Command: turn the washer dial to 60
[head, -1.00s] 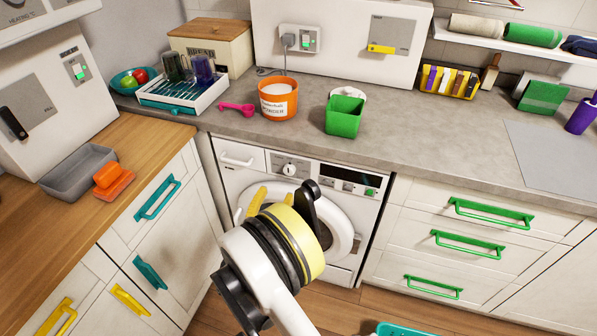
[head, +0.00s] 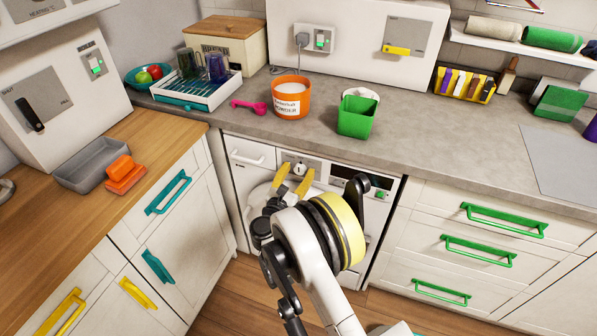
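The white washer (head: 240,185) stands under the grey counter, its front partly covered by my arm. Its dial (head: 300,168) is a small round knob with a dark mark, on the panel right of the detergent drawer (head: 252,153). The numbers around it are too small to read. My gripper (head: 294,176) has two yellow fingertips, spread apart and empty. In the picture they lie just below the dial, one to each side. I cannot tell whether they touch the dial or how far in front they are. My wrist hides most of the round door.
A dark display (head: 362,180) and a green button (head: 380,195) are on the panel's right. An orange powder tub (head: 291,101) and a green box (head: 357,117) stand on the counter above. Drawers with green handles (head: 478,250) are at the right.

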